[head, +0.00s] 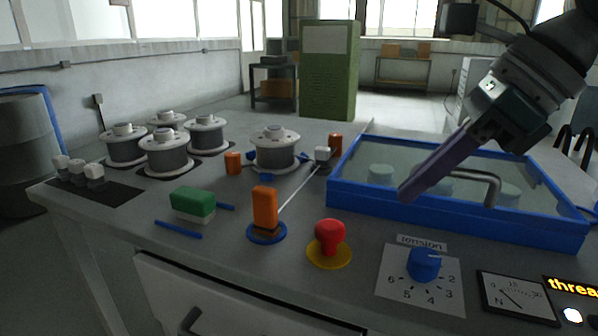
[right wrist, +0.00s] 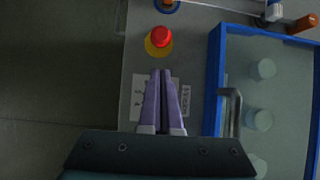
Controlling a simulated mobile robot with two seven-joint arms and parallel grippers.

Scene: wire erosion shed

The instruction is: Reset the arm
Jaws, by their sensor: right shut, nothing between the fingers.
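My right gripper (head: 406,196) comes in from the upper right of the head view. Its purple fingers are shut with nothing between them and point down and left, above the near left part of the blue-framed glass lid. In the right wrist view the closed fingers (right wrist: 160,74) cover part of the tension dial's label and point towards the red mushroom button (right wrist: 161,36). The gripper appears apart from the bench and holds nothing. My left gripper is in neither view.
The bench holds the red button (head: 329,237) on a yellow disc, a blue tension dial (head: 424,264), an orange block (head: 265,207), a green block (head: 193,204) and several wire spools (head: 275,150). The blue-framed lid (head: 450,225) has a raised metal handle (head: 490,188) close to my right gripper.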

